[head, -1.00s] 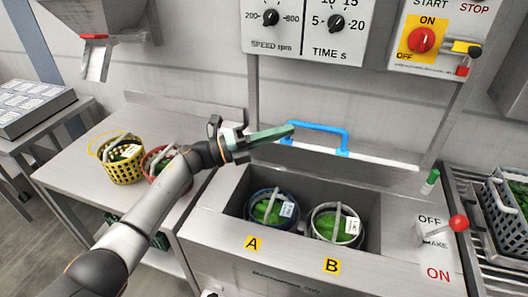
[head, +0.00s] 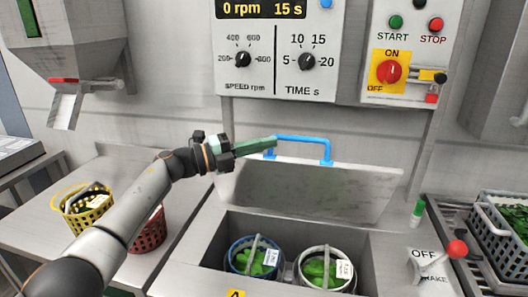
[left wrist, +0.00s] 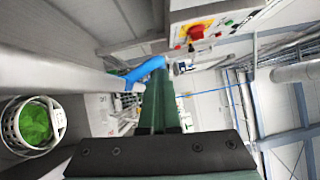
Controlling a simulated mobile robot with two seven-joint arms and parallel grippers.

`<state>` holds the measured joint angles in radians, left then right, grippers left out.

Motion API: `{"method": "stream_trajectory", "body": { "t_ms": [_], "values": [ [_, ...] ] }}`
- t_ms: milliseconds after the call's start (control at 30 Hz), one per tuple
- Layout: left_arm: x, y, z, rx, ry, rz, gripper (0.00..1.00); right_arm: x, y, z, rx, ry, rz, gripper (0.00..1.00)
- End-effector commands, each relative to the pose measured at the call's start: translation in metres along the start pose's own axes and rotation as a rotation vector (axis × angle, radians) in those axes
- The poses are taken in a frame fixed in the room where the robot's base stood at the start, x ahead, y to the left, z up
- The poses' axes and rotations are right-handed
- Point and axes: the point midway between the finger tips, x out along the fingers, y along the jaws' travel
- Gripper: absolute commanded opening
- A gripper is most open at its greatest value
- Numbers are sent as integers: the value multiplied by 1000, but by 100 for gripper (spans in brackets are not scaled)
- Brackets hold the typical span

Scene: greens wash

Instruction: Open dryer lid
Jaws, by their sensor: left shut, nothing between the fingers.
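The dryer lid (head: 310,190) is a grey panel standing raised at the back of the open dryer well. Its blue handle (head: 300,138) is along its top edge. My left gripper (head: 272,146) is shut and empty, its green fingers at the left end of the handle; I cannot tell if they touch it. In the left wrist view the handle (left wrist: 145,70) shows beside the fingers. In the well sit a blue-rimmed basket (head: 236,258) and a white-rimmed basket (head: 302,270), both with greens. My right gripper is not in view.
A control panel with dials (head: 275,55) and a START/STOP panel (head: 405,60) hang above the dryer. A red-knobbed lever (head: 456,249) and a green-capped item (head: 417,210) are at the right. Yellow (head: 88,212) and red (head: 150,235) baskets stand at the left.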

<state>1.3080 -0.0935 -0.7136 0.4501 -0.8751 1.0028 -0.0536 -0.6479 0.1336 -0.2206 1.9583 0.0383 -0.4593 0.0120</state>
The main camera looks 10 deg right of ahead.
Motion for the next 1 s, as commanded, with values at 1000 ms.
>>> {"method": "stream_trajectory", "body": {
  "t_ms": [1000],
  "values": [
    [-51,2,2,-1,-7,5,0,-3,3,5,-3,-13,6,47]
  ]
}}
